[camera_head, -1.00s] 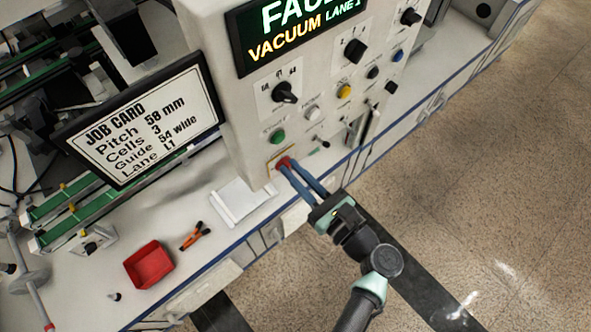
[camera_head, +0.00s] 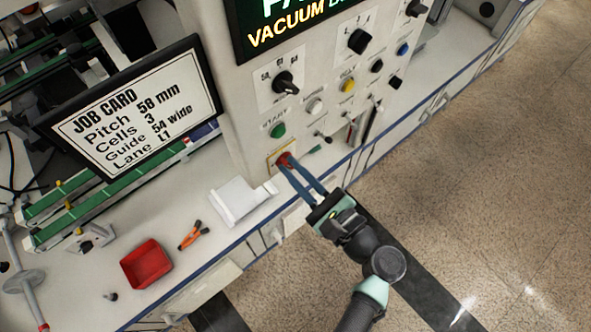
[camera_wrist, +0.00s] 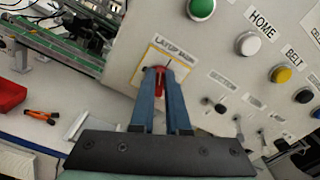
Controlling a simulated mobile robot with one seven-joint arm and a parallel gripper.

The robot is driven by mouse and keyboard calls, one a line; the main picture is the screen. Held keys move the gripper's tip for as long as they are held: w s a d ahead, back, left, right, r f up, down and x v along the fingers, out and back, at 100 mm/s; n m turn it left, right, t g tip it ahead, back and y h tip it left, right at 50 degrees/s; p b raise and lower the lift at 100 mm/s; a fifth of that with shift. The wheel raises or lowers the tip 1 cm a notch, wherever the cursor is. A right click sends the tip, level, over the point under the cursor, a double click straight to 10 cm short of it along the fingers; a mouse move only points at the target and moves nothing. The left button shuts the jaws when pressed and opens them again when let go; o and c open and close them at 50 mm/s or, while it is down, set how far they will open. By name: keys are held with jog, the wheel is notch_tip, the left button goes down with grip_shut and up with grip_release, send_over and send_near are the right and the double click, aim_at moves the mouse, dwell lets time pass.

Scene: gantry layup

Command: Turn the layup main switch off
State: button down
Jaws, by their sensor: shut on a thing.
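The layup main switch is a red handle (camera_wrist: 159,79) on a yellow-edged plate (camera_wrist: 150,72) labelled "LAYUP MAIN", low on the white control panel (camera_head: 240,110). It shows in the head view as a red knob (camera_head: 283,160). My gripper (camera_head: 302,177) reaches it from the front right, with both blue fingers at the handle. In the wrist view my gripper (camera_wrist: 160,85) is shut on the red handle, one finger on each side. The fingertips hide part of the handle, so its exact angle is hard to tell.
A green start button (camera_head: 278,131) sits just above the switch, with a white button (camera_wrist: 247,43) and a yellow button (camera_wrist: 280,74) beside it. A red tray (camera_head: 147,264) and orange-handled pliers (camera_head: 192,235) lie on the bench at left. Open floor is at right.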

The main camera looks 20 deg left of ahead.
jog(key=shift+s+a+f+n+b, duration=0.1)
jog(key=shift+f+n+b, duration=0.1)
jog(key=shift+n+b, duration=1.75)
jog(key=shift+s+f+n+b, duration=0.1)
jog(key=shift+f+n+b, duration=0.1)
jog(key=shift+n+b, duration=1.75)
jog(key=shift+s+a+f+n+b, duration=0.1)
jog(key=shift+f+n+b, duration=0.1)
jog(key=shift+n+b, duration=1.75)
jog(key=shift+n+p, duration=0.5)
jog(key=shift+n, duration=0.25)
jog(key=c, duration=0.9)
grip_release()
jog(key=shift+r, duration=0.1)
jog(key=b+v, duration=0.2)
jog(key=v, duration=1.1)
